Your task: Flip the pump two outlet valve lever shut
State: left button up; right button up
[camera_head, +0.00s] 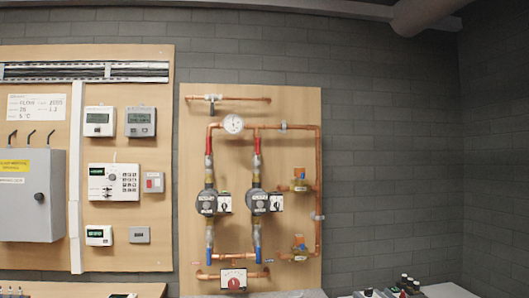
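Two dark round pumps hang side by side on the wooden board, a left pump (206,202) and a right pump (257,202). Each sits in a vertical copper pipe. A red lever (208,145) is above the left pump and another red lever (257,145) is above the right pump. A blue lever (209,256) is below the left pump and another blue lever (258,255) is below the right one. All these levers look upright, along their pipes. Labels are too small to read, so I cannot tell which pump is numbered two. Neither gripper is in view.
A round gauge (233,124) is above the pumps, and a box with a red knob (233,280) is below. A control panel board (155,250) with a grey cabinet (30,200) is at left. Several dark items stand on a bench (450,291) at lower right.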

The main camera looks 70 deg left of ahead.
aim_at(257, 162)
jog(key=u, duration=2.3)
jog(key=i+j+z, duration=0.2)
jog(key=j, duration=0.25)
jog(key=i+j+z, duration=0.2)
jog(key=j, duration=0.25)
jog(key=i+j+z, duration=0.1)
jog(key=j+z, duration=0.15)
jog(key=j, duration=0.2)
jog(key=j+z, duration=0.2)
jog(key=j, duration=0.3)
jog(key=i, duration=0.05)
